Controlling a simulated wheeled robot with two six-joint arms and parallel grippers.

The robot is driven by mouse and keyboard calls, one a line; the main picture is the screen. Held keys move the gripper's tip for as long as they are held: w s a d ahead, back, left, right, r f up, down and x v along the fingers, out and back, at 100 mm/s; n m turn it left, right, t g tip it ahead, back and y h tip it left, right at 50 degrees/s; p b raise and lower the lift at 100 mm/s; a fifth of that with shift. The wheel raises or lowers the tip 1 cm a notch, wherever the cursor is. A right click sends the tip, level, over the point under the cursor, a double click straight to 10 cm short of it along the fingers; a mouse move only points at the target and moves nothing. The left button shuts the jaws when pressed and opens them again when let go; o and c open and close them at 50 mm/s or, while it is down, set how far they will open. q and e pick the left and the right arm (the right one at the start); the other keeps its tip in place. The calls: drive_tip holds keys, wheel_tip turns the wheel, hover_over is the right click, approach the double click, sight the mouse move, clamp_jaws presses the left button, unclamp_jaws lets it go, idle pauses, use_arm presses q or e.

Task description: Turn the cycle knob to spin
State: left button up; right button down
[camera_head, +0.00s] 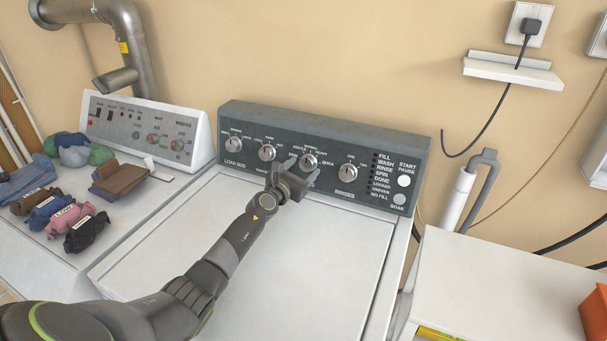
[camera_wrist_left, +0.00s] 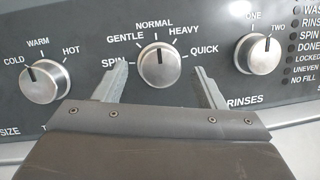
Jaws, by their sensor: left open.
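The cycle knob (camera_head: 308,161) is a round silver dial on the dark washer panel. In the left wrist view the cycle knob (camera_wrist_left: 159,66) has its dark pointer line straight up at NORMAL. SPIN is printed at its lower left, GENTLE at upper left, HEAVY at upper right and QUICK at right. My left gripper (camera_head: 299,168) is open in front of this knob. In the left wrist view my left gripper (camera_wrist_left: 160,76) has one finger on each side of the knob, with visible gaps, not closed on it. My right gripper is not in view.
The temperature knob (camera_wrist_left: 45,81) is left of the cycle knob and the rinses knob (camera_wrist_left: 259,54) is right. The washer's flat white lid (camera_head: 265,260) lies below my arm. A second machine with folded clothes (camera_head: 120,178) stands left; a white surface (camera_head: 500,285) is right.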

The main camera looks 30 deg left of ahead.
use_arm(q)
drive_tip(key=shift+w, duration=0.55)
drive_tip(key=shift+c, duration=0.4)
drive_tip(key=c, duration=0.9)
